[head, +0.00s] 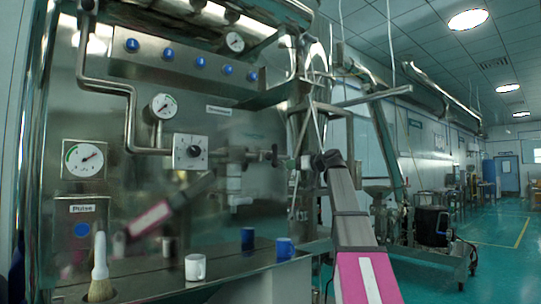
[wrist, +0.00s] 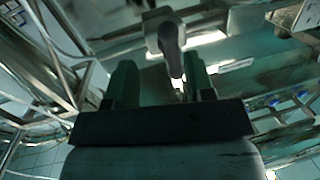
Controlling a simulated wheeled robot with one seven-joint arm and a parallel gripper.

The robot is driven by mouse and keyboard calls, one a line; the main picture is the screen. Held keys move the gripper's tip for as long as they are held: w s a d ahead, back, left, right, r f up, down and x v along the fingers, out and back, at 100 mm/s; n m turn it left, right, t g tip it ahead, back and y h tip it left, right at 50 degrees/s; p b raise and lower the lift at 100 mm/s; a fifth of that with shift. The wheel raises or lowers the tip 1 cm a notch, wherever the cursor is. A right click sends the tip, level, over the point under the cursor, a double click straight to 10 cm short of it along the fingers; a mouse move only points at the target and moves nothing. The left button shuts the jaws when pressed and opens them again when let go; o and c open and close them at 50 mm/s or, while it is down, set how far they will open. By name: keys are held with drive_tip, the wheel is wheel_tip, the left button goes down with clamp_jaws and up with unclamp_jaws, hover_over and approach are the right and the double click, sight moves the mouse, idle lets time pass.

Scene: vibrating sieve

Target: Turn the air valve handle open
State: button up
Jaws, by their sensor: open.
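The air valve handle is a dark grey lever (wrist: 172,50) at the top centre of the wrist view, hanging from a light metal fitting. Its lower end reaches the gap between the fingertips, nearer the right finger; I cannot tell whether they touch. My gripper (wrist: 160,78) is open, with one dark finger on each side and nothing clamped. In the head view my gripper (head: 300,162) is at the end of my arm, just right of the valve handle (head: 275,155), which looks small and dark on the horizontal pipe.
The steel panel carries gauges (head: 164,106), a dial knob (head: 190,152) and several blue buttons (head: 199,60). Vertical pipework stands close behind my gripper.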

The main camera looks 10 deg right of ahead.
approach(275, 153)
drive_tip(key=shift+n+y, duration=0.4)
drive_tip(key=x, duration=0.7)
drive_tip(key=d+x, duration=0.1)
drive_tip(key=x, duration=0.2)
drive_tip(key=shift+w+a+f, duration=0.2)
drive_tip(key=shift+w+a, duration=0.1)
drive_tip(key=shift+w, duration=0.4)
drive_tip(key=c, duration=0.9)
